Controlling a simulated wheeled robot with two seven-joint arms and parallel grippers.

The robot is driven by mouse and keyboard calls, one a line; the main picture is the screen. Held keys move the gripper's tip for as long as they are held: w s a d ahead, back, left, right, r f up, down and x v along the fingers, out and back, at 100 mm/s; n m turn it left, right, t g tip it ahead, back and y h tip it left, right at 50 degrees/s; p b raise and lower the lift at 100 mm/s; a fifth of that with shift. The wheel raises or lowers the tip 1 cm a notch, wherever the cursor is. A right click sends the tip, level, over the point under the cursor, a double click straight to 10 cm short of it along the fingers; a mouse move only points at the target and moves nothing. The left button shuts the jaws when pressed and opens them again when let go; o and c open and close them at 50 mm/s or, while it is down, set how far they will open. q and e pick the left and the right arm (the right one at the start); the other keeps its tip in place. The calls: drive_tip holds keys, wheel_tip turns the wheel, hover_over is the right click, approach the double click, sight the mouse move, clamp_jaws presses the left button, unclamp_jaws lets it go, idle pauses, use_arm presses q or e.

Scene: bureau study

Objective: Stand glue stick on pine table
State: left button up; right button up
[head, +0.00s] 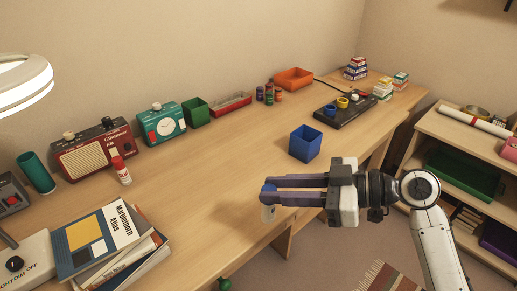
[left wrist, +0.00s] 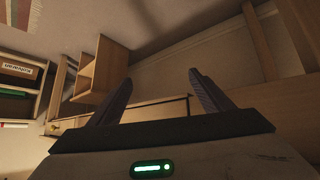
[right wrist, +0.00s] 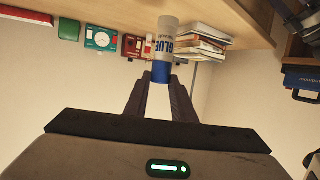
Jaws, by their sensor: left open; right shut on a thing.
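The glue stick (right wrist: 162,48) has a blue end and a pale body lettered GLUE. My right gripper (right wrist: 160,82) is shut on it around the blue end. In the head view the glue stick (head: 268,213) hangs roughly upright, blue end up and pale end down, partly hidden by the fingers of my right gripper (head: 268,193). It appears against the front edge of the light wooden pine table (head: 215,190); a gap below it is hard to judge. My left gripper (left wrist: 163,92) is open and empty in the left wrist view, and is outside the head view.
A blue bin (head: 305,144) stands behind my right gripper. Books (head: 105,240) and a red-and-white bottle (head: 121,171) are at left. A radio (head: 93,150), teal clock (head: 162,126) and green bin (head: 195,112) line the back. The table's middle is clear.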

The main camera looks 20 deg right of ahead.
use_arm(q)
drive_tip(key=shift+o, duration=0.7)
drive_tip(key=shift+s+a+r+p, duration=0.2)
drive_tip(key=shift+s+a+p, duration=0.25)
drive_tip(key=shift+s+p, duration=0.3)
use_arm(e)
drive_tip(key=w+a+r+m+t+h, duration=0.2)
drive_tip(key=w+m+h, duration=0.1)
drive_tip(key=w, duration=0.8)
use_arm(q)
drive_tip(key=shift+w+d+b, duration=0.35)
drive_tip(key=shift+w+b, duration=0.2)
use_arm(e)
wheel_tip(320, 180, down, 10)
drive_tip(key=shift+w+a+f, duration=0.2)
drive_tip(key=shift+w+f, duration=0.05)
drive_tip(key=shift+w, duration=0.2)
drive_tip(key=shift+f, duration=0.15)
drive_tip(key=o, duration=0.6)
drive_tip(key=shift+f, duration=0.1)
drive_tip(key=o, duration=0.5)
drive_tip(key=shift+c, duration=0.2)
use_arm(q)
drive_tip(key=shift+s+f, duration=0.1)
drive_tip(key=shift+f, duration=0.2)
